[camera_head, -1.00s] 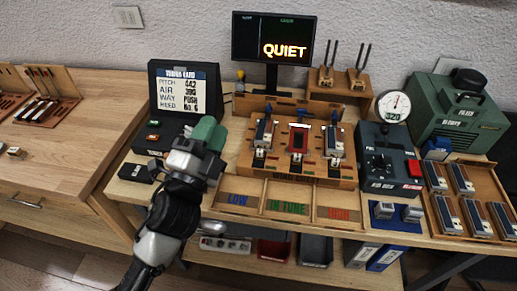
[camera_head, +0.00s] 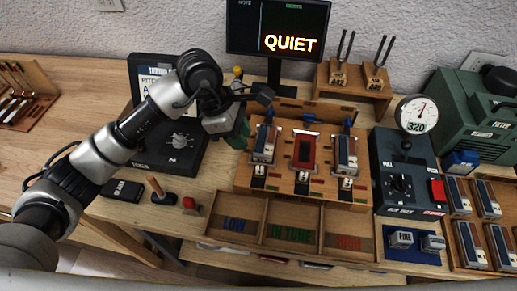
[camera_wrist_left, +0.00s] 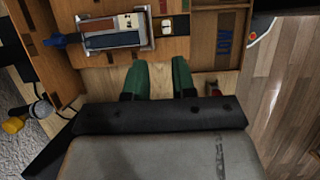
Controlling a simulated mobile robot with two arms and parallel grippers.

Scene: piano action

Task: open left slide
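The wooden block (camera_head: 272,190) carries three stations side by side. The left station holds a reed plate (camera_head: 263,145) in a metal frame; this plate shows large in the left wrist view (camera_wrist_left: 112,38). A blue knob (camera_head: 268,115) stands behind the left station and also shows in the wrist view (camera_wrist_left: 60,41). I take it for the left slide's handle; whether the slide is open I cannot tell. My left gripper (camera_head: 240,133) is at the block's left side. Its green fingers (camera_wrist_left: 159,75) are apart, empty, with their tips close to the block's edge. My right gripper is not in view.
A monitor (camera_head: 278,32) reading QUIET stands behind. A dark control box (camera_head: 395,192) with a dial gauge (camera_head: 416,114) is right of the block. Labelled trays (camera_head: 290,236) lie in front. A wooden-handled tool (camera_head: 158,189) and red button (camera_head: 189,203) lie at front left.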

